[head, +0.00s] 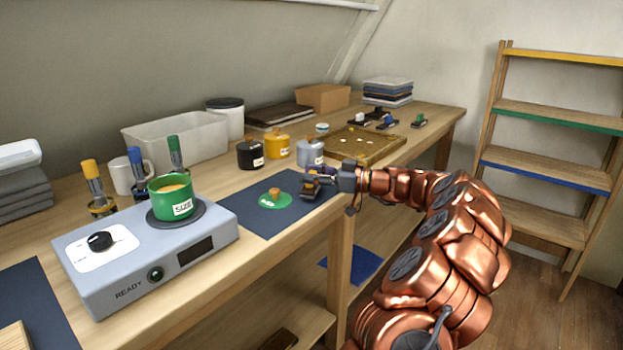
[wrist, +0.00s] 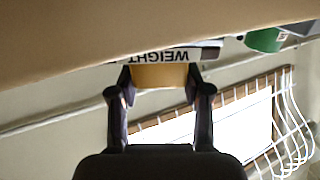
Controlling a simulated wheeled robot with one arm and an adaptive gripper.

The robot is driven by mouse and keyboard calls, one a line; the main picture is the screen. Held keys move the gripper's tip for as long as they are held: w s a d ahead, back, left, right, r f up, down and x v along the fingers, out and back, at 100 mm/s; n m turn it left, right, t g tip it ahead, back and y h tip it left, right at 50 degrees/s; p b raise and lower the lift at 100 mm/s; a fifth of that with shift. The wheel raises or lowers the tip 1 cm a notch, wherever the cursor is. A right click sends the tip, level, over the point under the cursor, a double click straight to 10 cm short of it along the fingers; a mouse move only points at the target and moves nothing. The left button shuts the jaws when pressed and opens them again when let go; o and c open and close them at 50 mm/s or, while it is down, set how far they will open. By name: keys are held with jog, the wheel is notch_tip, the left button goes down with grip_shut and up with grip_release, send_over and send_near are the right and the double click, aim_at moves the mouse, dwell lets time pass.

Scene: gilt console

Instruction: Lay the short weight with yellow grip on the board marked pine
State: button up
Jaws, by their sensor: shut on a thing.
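My gripper (head: 318,182) is at the right edge of the dark blue mat, beside the green lid. It is shut on the yellow grip of a weight (wrist: 160,76), with one finger on each side. The weight's white label reads WEIGHT, upside down in the wrist view (wrist: 175,56). In the head view the weight is small and partly hidden by the fingers; I cannot tell whether it touches the mat. No board with a readable pine mark shows. A pale wooden piece (head: 14,337) is cut off at the lower left, its marking out of sight.
A green lid (head: 268,203) lies on the dark blue mat (head: 240,216). A grey hotplate (head: 120,275) with a green pot (head: 172,197) stands left. Black (head: 250,155) and yellow (head: 278,147) jars and a wooden tray (head: 395,152) stand behind. Several small items sit farther back.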

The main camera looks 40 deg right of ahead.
jog(key=shift+f, duration=0.5)
jog(key=shift+f+b, duration=0.15)
jog(key=shift+b, duration=0.15)
jog(key=o, duration=1.3)
jog(key=shift+c, duration=0.2)
